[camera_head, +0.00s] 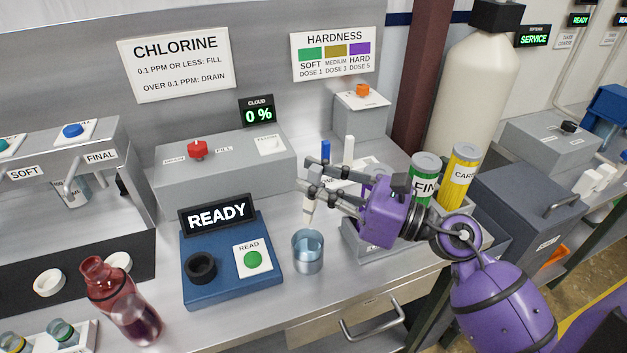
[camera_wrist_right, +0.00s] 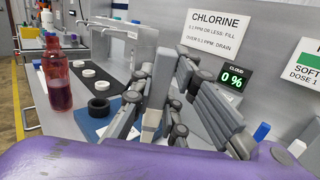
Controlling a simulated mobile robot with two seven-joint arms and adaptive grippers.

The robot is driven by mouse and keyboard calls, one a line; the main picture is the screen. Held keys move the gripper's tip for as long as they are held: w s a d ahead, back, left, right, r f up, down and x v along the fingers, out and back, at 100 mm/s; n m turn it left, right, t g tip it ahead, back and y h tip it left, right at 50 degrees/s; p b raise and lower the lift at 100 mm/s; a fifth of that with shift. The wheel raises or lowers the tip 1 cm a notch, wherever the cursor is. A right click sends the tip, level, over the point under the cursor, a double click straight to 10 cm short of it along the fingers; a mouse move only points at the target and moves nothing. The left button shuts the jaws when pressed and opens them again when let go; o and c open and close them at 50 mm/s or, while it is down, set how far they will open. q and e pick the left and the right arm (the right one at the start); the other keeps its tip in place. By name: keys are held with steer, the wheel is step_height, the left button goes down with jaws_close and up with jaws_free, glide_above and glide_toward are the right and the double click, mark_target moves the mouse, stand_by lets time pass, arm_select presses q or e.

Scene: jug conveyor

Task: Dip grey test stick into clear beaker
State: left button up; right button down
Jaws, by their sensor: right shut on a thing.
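My right gripper (camera_head: 310,182) is shut on the grey test stick (camera_head: 309,208), which hangs down from the fingertips, slightly tilted. In the right wrist view the stick (camera_wrist_right: 151,121) shows pale between the fingers. The clear beaker (camera_head: 308,253) stands on the counter with bluish liquid in it. In the head view the stick's lower end appears just above the beaker's far rim, outside the liquid; exact depth is hard to tell. The beaker cannot be made out in the wrist view. My left gripper is not in view.
A blue reader (camera_head: 230,285) with a READY display and green button stands left of the beaker. A red bottle (camera_head: 122,300) stands further left. Behind are a grey valve box (camera_head: 226,185) and blue and white upright sticks. Green and yellow canisters (camera_head: 462,172) stand right, near my arm.

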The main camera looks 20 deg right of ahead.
mark_target(315, 207)
step_height(315, 207, down, 2)
steer(key=shift+b, duration=0.4)
steer(key=shift+f+b, duration=0.45)
steer(key=shift+f, duration=0.45)
steer(key=shift+f+b, duration=0.8)
steer(key=shift+f, duration=0.05)
arm_select(q)
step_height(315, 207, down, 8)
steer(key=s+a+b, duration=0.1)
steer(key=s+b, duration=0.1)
steer(key=b, duration=0.2)
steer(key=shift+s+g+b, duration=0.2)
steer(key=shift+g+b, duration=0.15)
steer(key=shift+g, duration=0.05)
arm_select(e)
step_height(315, 207, down, 6)
steer(key=shift+r, duration=0.1)
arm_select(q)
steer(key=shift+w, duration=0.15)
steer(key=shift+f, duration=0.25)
